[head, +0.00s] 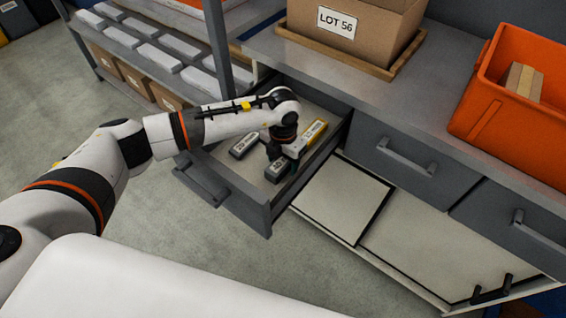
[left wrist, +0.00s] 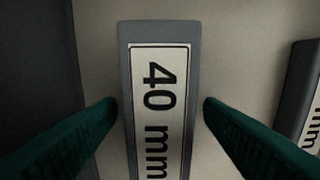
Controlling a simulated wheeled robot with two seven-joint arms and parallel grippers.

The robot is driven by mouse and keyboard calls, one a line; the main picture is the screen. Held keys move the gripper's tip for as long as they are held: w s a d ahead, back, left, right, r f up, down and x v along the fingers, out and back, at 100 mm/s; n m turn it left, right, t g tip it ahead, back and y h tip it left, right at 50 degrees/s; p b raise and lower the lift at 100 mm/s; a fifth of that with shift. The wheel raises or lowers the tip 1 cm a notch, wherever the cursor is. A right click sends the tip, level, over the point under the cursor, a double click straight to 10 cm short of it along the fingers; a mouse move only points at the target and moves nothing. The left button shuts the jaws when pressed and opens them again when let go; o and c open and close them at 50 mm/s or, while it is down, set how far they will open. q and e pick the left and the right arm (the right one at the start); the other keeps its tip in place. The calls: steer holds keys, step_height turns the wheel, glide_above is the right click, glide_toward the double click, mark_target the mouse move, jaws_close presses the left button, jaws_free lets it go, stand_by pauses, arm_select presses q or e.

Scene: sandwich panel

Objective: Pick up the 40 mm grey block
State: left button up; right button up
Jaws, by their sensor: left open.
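The 40 mm grey block (left wrist: 186,30) lies in the open drawer, its pale label facing up, in the left wrist view. In the head view it appears as the dark grey block (head: 277,170) beneath my left gripper (head: 284,157), partly hidden by it. In the left wrist view my left gripper (left wrist: 160,108) is open, its green fingers on either side of the block, with a gap visible on each side. My right gripper is not in view.
Drawer walls stand close around. On the counter are a LOT 56 carton (head: 375,25) and an orange bin (head: 500,125).

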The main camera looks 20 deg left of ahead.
arm_select(q)
steer(key=c, duration=1.2)
steer(key=shift+o, duration=0.2)
steer(key=shift+r, duration=0.1)
